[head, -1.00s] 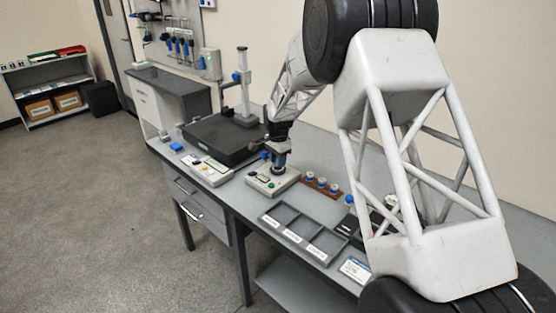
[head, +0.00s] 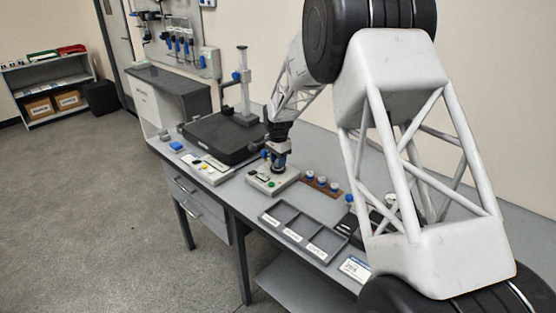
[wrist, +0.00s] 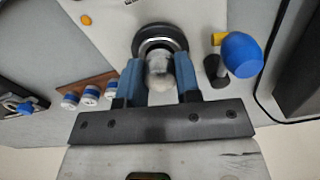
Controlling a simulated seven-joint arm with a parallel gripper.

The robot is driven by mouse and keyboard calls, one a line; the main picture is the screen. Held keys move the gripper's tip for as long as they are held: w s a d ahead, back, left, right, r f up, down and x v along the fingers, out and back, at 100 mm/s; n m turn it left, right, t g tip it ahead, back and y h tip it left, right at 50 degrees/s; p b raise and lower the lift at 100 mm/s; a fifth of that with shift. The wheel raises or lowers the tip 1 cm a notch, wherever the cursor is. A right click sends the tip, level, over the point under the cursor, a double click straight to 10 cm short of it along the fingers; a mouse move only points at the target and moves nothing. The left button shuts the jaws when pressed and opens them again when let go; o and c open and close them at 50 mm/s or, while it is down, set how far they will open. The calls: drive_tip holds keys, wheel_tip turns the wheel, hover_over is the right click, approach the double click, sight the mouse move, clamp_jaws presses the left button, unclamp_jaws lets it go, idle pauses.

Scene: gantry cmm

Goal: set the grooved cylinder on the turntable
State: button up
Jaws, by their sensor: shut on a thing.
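My gripper (wrist: 158,82) has its two blue fingers closed on the sides of a shiny metallic grooved cylinder (wrist: 160,72), seen end-on in the wrist view. The turntable (wrist: 150,38), a dark round disc with a lighter ring, lies right behind the cylinder in that view. I cannot tell whether the cylinder touches it, and its grooves are not clear. In the head view my gripper (head: 279,152) is low over the turntable (head: 278,169) on its pale base unit, and the cylinder is too small to make out.
A blue knob (wrist: 242,55) stands close to the right of the fingers. A brown rack (head: 321,186) with several blue-and-white pieces is beside the base unit. A grey three-compartment tray (head: 303,232) lies in front. A black plate with a stand (head: 220,138) is at the left.

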drive_tip(key=shift+f, duration=0.45)
idle(0.6)
drive_tip(key=o, duration=1.4)
drive_tip(key=shift+r, duration=0.1)
drive_tip(key=shift+a+r, duration=0.1)
drive_tip(key=shift+r, duration=3.3)
drive_tip(key=shift+s+r, duration=0.1)
